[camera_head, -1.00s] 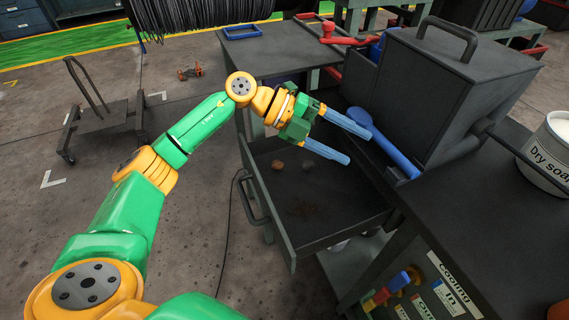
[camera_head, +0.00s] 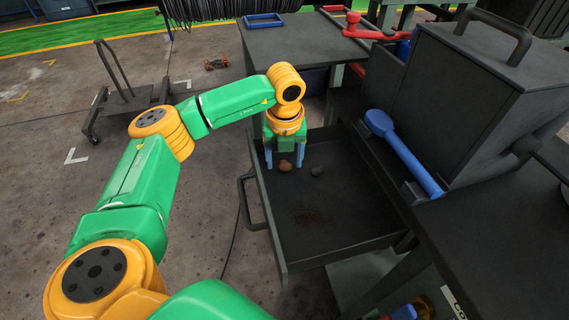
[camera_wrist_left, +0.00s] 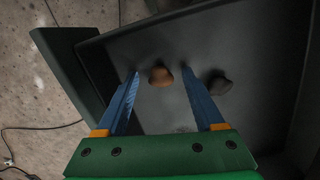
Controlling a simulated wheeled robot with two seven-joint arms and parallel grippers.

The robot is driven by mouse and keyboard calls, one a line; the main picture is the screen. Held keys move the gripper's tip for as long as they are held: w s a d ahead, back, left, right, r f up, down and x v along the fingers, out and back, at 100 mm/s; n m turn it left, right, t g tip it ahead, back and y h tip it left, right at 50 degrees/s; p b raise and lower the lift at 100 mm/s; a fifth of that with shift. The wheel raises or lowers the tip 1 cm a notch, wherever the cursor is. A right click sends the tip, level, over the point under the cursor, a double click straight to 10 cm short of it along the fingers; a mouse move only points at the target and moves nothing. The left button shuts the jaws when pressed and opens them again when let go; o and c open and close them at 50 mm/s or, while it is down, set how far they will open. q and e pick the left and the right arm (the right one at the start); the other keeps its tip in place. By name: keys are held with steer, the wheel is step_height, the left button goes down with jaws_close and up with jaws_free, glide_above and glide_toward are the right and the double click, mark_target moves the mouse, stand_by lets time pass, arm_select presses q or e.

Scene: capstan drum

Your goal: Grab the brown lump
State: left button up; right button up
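The brown lump (camera_head: 285,165) lies in the open drawer (camera_head: 330,240), near its back left corner. My left gripper (camera_head: 285,158) points down into the drawer, open, with its two blue fingers on either side of the lump in the head view. In the left wrist view the brown lump (camera_wrist_left: 160,75) shows between the fingertips (camera_wrist_left: 160,78), with gaps to both. Whether the fingertips reach the lump's height I cannot tell. A dark grey lump (camera_head: 317,170) lies just right of it; it also shows in the wrist view (camera_wrist_left: 217,84) beyond the right finger. My right gripper is not in view.
The drawer's front wall and handle (camera_head: 247,200) stand left of the gripper. A dark stain (camera_head: 307,216) marks the otherwise bare drawer floor.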

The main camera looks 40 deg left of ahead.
arm_select(q)
jaws_close()
